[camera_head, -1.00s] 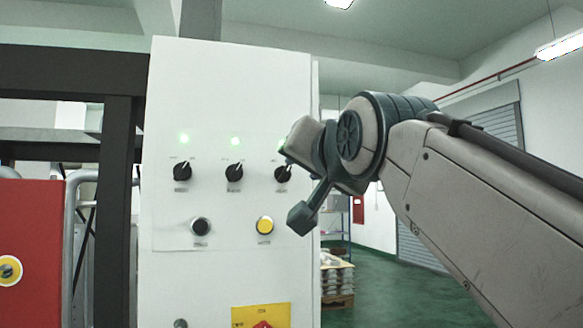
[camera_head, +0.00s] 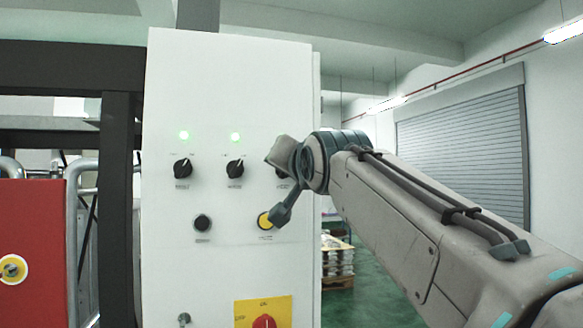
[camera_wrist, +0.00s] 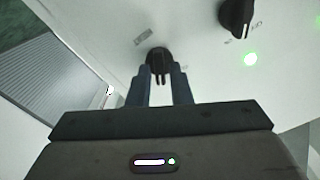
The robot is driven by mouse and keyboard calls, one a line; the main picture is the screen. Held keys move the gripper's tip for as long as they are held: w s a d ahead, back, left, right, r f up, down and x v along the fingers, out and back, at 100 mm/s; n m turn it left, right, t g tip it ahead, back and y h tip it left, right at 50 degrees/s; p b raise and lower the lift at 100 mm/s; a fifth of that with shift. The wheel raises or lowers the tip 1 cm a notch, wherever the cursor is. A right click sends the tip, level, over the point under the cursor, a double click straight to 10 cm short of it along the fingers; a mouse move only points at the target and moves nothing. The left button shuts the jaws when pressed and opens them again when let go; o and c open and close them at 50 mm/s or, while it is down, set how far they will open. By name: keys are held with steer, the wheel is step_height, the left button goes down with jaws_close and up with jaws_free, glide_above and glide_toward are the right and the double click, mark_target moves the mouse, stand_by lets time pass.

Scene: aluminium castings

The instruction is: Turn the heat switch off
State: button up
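The white control panel (camera_head: 230,90) carries a row of three black rotary switches: the left switch (camera_head: 182,169), the middle switch (camera_head: 235,169), and the right switch (camera_head: 283,171), mostly hidden behind my gripper (camera_head: 274,160). Their labels are too small to read, so I cannot tell which is the heat switch. In the wrist view, my gripper (camera_wrist: 160,75) has its two fingers apart at the right switch (camera_wrist: 158,58), whose knob lies between and just beyond the tips. Contact is unclear. The middle switch also shows there (camera_wrist: 237,15), with its lit green lamp (camera_wrist: 250,59).
Green lamps glow above the left (camera_head: 184,135) and middle switches; the right lamp is hidden. Below are a black button (camera_head: 203,223), a partly covered yellow button (camera_head: 264,220) and a red knob on a yellow plate (camera_head: 263,321). A red box (camera_head: 32,235) stands left.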

jaws_close()
steer(key=shift+n, duration=0.3)
steer(key=n+b, duration=0.1)
steer(key=n, duration=1)
steer(key=shift+a+b, duration=0.1)
steer(key=shift+b, duration=0.2)
steer(key=shift+n, duration=0.3)
steer(key=shift+o, duration=2.2)
jaws_free()
